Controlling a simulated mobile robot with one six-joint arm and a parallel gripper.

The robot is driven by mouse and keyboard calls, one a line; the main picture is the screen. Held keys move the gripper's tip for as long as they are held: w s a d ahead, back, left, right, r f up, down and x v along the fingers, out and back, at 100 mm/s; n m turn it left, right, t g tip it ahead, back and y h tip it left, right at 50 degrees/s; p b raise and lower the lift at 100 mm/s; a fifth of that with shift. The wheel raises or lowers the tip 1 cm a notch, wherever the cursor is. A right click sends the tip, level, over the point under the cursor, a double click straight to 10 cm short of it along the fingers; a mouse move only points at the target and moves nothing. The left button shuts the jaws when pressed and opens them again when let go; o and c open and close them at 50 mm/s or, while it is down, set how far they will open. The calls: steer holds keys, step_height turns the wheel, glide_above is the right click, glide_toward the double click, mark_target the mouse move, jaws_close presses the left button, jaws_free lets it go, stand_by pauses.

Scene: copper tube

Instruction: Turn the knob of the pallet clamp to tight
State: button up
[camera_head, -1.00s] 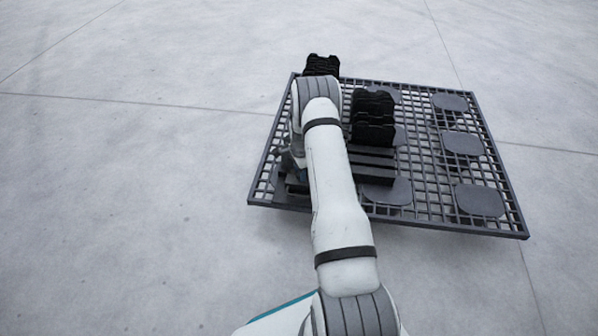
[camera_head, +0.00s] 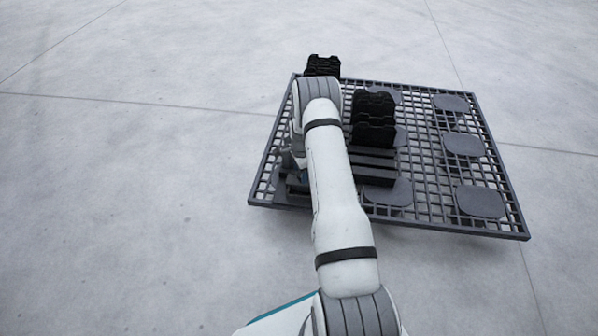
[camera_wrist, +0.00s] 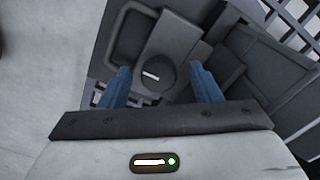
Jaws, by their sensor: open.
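In the wrist view the knob (camera_wrist: 155,75) is a dark round disc with a white mark on its face. It sits on the grey pallet clamp (camera_wrist: 180,35). My gripper (camera_wrist: 160,72) is open, with one blue finger on each side of the knob and a gap visible on both sides. I cannot tell how far the fingertips are above the knob's face. In the head view my arm hides the knob, the gripper and part of the clamp on the grid pallet (camera_head: 440,215).
Black ribbed blocks (camera_head: 374,120) stand on the pallet beside my arm, and another (camera_head: 322,66) is at its far edge. Several flat grey pads, such as one at the right (camera_head: 480,201), lie on the grid. The floor (camera_head: 120,200) left of the pallet is clear.

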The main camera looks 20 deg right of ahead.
step_height(320, 180, up, 8)
steer(key=p, duration=0.2)
steer(key=shift+f+p, duration=0.1)
steer(key=shift+p, duration=0.3)
steer(key=s+a+r+n+p, duration=0.3)
steer(key=a+r+p, duration=0.15)
steer(key=r, duration=0.95)
steer(key=s+a+r+n+t+p, duration=0.1)
steer(key=s+a+r+n+p, duration=0.15)
steer(key=r+p, duration=0.75)
steer(key=s+a+r+n+p, duration=0.1)
steer(key=s+a+r+n, duration=0.25)
steer(key=r, duration=1.55)
steer(key=s+a+r+n+p, duration=0.2)
steer(key=s+r+p, duration=0.3)
steer(key=s+r, duration=0.3)
steer(key=s+a+r+n+t+p, duration=0.1)
steer(key=s+a+r+n+p, duration=0.2)
steer(key=s+r, duration=0.6)
steer(key=s+a+r+n+p, duration=0.3)
steer(key=s+r+n+p, duration=0.1)
steer(key=s+r+p, duration=0.4)
steer(key=shift+s+a+r+t, duration=0.25)
steer(key=shift+s+t, duration=0.05)
steer(key=shift+s, duration=0.7)
